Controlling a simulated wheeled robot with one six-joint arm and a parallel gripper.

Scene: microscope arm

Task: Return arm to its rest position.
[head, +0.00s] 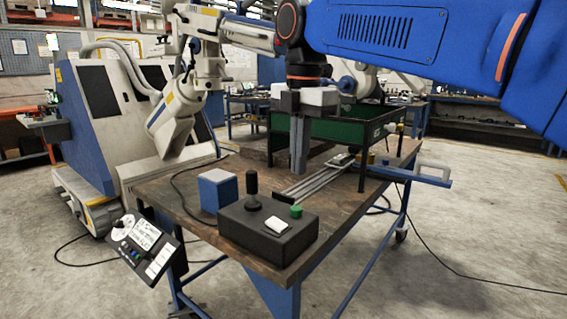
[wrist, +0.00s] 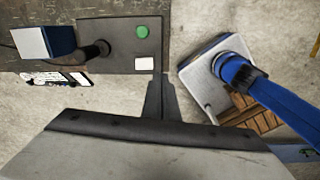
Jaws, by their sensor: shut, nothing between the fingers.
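My blue arm reaches in from the upper right in the head view. My gripper (head: 299,172) points down over the workbench (head: 192,205), behind the black control box (head: 268,232). Its dark fingers are together and hold nothing. In the wrist view the closed fingers (wrist: 160,76) appear just below the box's edge; I cannot tell their height above it. The box carries a black joystick (head: 252,190), a green button (head: 296,211) and a white switch (head: 277,225). A white jointed arm (head: 210,68) stands at the left, its thick white lower part (head: 172,118) tilted beside the bench.
A blue-and-white block (head: 217,190) stands left of the control box. A green tray (head: 340,132) and metal rails (head: 315,184) lie behind it. A control panel (head: 143,243) hangs at the bench's left edge. A white-and-blue tracked machine (head: 88,130) stands left. Floor at right is mostly clear.

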